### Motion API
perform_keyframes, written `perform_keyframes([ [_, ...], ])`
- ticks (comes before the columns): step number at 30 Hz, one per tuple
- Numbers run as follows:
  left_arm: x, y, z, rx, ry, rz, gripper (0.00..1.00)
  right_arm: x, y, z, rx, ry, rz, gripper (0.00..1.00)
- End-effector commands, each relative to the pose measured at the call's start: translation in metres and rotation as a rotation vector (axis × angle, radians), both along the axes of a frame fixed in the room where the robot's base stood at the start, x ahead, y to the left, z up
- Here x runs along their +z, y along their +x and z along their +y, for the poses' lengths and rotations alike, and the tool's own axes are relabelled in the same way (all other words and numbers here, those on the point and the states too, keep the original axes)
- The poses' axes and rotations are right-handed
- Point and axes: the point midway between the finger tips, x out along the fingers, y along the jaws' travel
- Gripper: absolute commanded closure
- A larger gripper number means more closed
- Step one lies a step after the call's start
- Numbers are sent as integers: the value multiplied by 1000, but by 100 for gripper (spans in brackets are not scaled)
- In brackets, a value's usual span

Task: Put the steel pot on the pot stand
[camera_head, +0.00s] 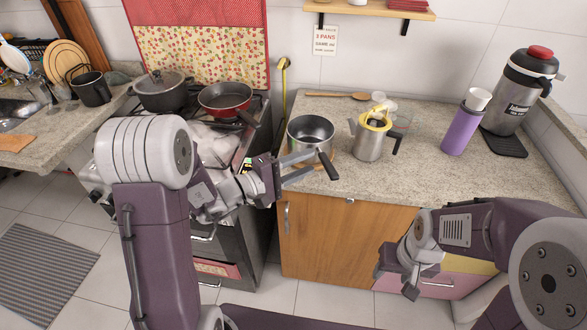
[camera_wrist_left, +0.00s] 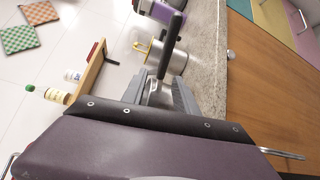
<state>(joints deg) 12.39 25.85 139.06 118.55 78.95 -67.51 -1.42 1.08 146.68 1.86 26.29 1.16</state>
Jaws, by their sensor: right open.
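The steel pot (camera_head: 310,131) stands upright on the counter, its black handle (camera_head: 328,166) pointing toward the front edge. In the left wrist view the black handle (camera_wrist_left: 173,45) rises beyond the fingers (camera_wrist_left: 162,90); contact is unclear. My right gripper (camera_head: 398,281) is open and empty in front of the cabinets.
A steel kettle (camera_head: 369,139) with a yellow rim stands close right of the pot. A purple bottle (camera_head: 463,128) and a large flask (camera_head: 511,94) stand farther right. A red pan (camera_head: 225,98) and a lidded pot (camera_head: 161,94) sit on the stove. The counter's front middle is clear.

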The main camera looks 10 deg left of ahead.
Motion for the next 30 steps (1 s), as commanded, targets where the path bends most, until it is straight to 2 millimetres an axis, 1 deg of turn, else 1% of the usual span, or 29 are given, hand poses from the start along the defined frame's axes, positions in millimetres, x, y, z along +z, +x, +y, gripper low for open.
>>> perform_keyframes([
  [1, 0, -6, 8, 5, -1, 0, 65, -2, 0, 0, 0, 0, 0, 48],
  [3, 1, -14, 17, 4, -1, -1, 65, -3, 0, 0, 0, 0, 0, 48],
  [6, 2, -21, 24, 3, 0, 0, 65, -3, 0, 0, 0, 0, 0, 48],
  [11, 3, -26, 28, 0, -1, -1, 65, -3, 0, 0, 0, 0, 0, 48],
  [13, 0, -30, 23, -23, 5, 14, 65, -3, 0, 0, 0, 0, 0, 48],
  [14, -3, -36, 16, -53, 14, 33, 65, -3, 0, 0, 0, 0, 0, 48],
  [16, -20, -66, -8, -190, 64, 132, 65, -3, 0, 0, 0, 0, 0, 48],
  [17, -31, -86, -20, -272, 107, 193, 65, -3, 0, 0, 0, 0, 0, 48],
  [18, -50, -118, -32, -386, 191, 286, 65, -3, 0, 0, 0, 0, 0, 48],
  [19, -67, -143, -34, -469, 275, 358, 65, -3, 0, 0, 0, 0, 0, 48],
  [20, -83, -168, -32, -543, 375, 424, 65, -3, 0, 0, 0, 0, 0, 48],
  [21, -104, -195, -20, -619, 520, 496, 65, -3, 0, 0, 0, 0, 0, 48],
  [22, -118, -211, -6, -661, 636, 534, 65, -3, 0, 0, 0, 0, 0, 48],
  [23, -129, -222, 9, -688, 753, 561, 65, -3, 0, 0, 0, 0, 0, 48],
  [24, -141, -228, 32, -707, 904, 574, 65, -3, 0, 0, 0, 0, 0, 48],
  [26, -151, -226, 63, -705, 1106, 555, 65, -3, 0, 0, 0, 0, 0, 48],
  [27, -154, -219, 80, -693, 1216, 526, 65, -3, 0, 0, 0, 0, 0, 48],
  [30, -152, -199, 104, -652, 1400, 439, 65, -3, 0, 0, 0, 0, 0, 48],
])
